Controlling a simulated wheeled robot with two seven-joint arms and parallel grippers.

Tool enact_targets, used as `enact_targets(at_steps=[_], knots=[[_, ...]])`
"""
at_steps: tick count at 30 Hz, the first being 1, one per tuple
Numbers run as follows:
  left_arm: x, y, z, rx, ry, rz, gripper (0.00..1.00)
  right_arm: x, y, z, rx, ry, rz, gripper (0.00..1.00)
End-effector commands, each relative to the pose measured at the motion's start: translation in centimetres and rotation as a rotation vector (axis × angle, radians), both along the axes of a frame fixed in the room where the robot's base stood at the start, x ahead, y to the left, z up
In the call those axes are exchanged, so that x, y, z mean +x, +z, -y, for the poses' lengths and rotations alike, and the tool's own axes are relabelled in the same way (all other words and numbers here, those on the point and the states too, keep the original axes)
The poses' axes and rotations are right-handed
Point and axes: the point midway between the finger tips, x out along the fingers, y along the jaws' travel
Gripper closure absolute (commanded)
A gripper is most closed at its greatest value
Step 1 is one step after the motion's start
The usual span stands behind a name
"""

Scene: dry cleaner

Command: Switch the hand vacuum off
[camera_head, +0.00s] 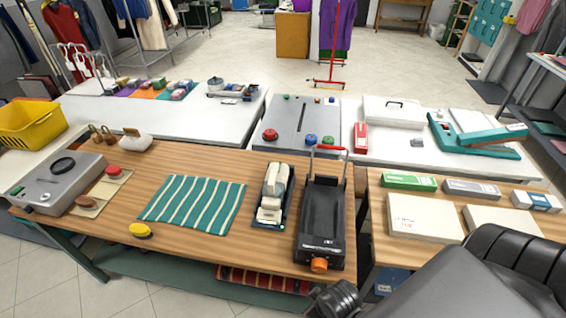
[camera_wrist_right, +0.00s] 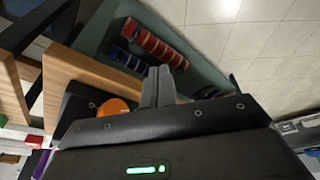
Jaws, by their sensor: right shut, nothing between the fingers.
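A black device (camera_head: 322,215) with a red bar handle at its back and an orange knob (camera_head: 319,265) at its front stands near the front edge of the wooden table. To its left, a cream and dark device (camera_head: 270,195) lies in a dark cradle with a small green light at its front. I cannot tell for sure which of the two is the hand vacuum. My right gripper (camera_wrist_right: 158,88) is shut and empty in the right wrist view. The orange knob (camera_wrist_right: 112,106) shows beside it, apart from the fingers and partly hidden by my wrist. My left gripper is not in view.
A striped green cloth (camera_head: 193,204), a yellow knob-like object (camera_head: 141,230) and a grey machine (camera_head: 60,183) are on the wooden table (camera_head: 250,160). A second table with boxes (camera_head: 424,217) stands at right. Red and blue rolls (camera_wrist_right: 155,45) sit on the shelf below.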

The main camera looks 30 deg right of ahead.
Motion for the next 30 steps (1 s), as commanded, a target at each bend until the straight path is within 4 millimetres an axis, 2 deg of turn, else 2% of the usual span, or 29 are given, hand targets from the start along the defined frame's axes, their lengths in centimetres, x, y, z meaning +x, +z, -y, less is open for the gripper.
enact_targets(at_steps=[1,8,11,14,15,18,21,25,30], knots=[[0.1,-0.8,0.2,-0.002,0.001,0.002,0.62,-0.5,-2.5,-0.2,0.007,-0.015,-0.022,1.0],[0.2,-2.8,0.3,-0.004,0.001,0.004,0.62,-1.6,-12.0,-0.3,0.01,-0.023,-0.069,1.0],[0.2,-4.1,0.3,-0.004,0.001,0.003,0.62,-2.6,-17.3,-0.2,0.008,-0.02,-0.087,1.0],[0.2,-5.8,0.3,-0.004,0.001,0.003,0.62,-4.6,-24.0,0.0,0.006,-0.014,-0.11,1.0],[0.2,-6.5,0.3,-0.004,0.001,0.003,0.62,-5.7,-26.9,0.2,0.005,-0.012,-0.121,1.0],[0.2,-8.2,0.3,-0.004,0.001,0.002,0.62,-9.3,-33.4,0.8,0.0,-0.006,-0.149,1.0],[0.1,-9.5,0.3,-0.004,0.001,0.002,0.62,-12.8,-38.1,1.4,-0.004,0.0,-0.17,1.0],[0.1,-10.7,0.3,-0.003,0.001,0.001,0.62,-16.7,-41.7,2.2,-0.009,0.006,-0.188,1.0],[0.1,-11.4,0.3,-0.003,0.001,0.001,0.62,-19.5,-43.6,2.9,-0.012,0.009,-0.201,1.0]])
